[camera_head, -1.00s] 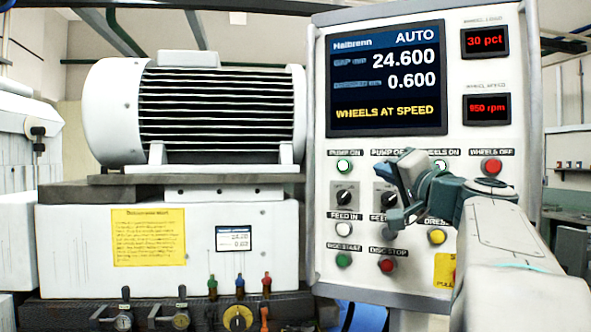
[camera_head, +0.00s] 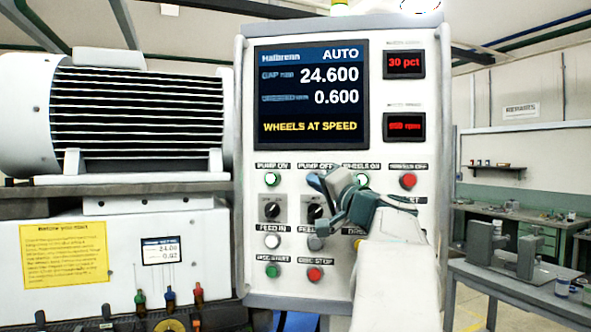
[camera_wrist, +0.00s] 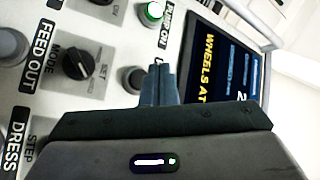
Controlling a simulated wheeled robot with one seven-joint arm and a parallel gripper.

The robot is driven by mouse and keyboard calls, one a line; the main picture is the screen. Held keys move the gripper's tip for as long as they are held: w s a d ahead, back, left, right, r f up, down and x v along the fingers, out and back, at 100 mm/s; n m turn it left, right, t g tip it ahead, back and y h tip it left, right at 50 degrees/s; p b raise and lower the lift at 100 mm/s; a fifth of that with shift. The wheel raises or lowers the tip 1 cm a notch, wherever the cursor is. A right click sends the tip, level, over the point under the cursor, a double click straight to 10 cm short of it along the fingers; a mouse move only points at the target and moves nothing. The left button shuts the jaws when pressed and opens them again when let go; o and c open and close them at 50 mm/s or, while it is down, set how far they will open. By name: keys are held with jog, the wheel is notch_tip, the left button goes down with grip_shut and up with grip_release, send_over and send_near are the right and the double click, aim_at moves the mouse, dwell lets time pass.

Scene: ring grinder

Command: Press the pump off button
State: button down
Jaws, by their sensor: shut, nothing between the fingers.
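The pump off button (camera_wrist: 135,80) is dark and shows in the wrist view, just left of my fingertips. In the head view my gripper hides it, with its "PUMP OFF" label (camera_head: 315,166) visible above. My gripper (camera_head: 318,184) is shut and empty, in front of the panel by that button. In the wrist view the closed fingers (camera_wrist: 160,70) lie beside the button and cover part of its label. I cannot tell whether they touch the panel.
The pump on button (camera_head: 271,179) is lit green to the left. The wheels on button (camera_head: 361,180) and red wheels off button (camera_head: 408,181) are to the right. A mode knob (camera_wrist: 80,63) is close by. The screen (camera_head: 311,95) reads "WHEELS AT SPEED". A workbench (camera_head: 515,275) stands at right.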

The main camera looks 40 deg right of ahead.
jog(key=shift+w+d, duration=0.85)
jog(key=shift+d, duration=0.05)
jog(key=shift+w+f, duration=0.1)
dwell(1.4)
jog(key=shift+w+d+b, duration=0.2)
jog(key=shift+d+b, duration=0.05)
jog(key=shift+b, duration=0.1)
jog(key=shift+w+d, duration=0.35)
jog(key=shift+d, duration=0.05)
dwell(0.8)
jog(key=shift+s+a+b, duration=0.65)
jog(key=shift+b, duration=0.25)
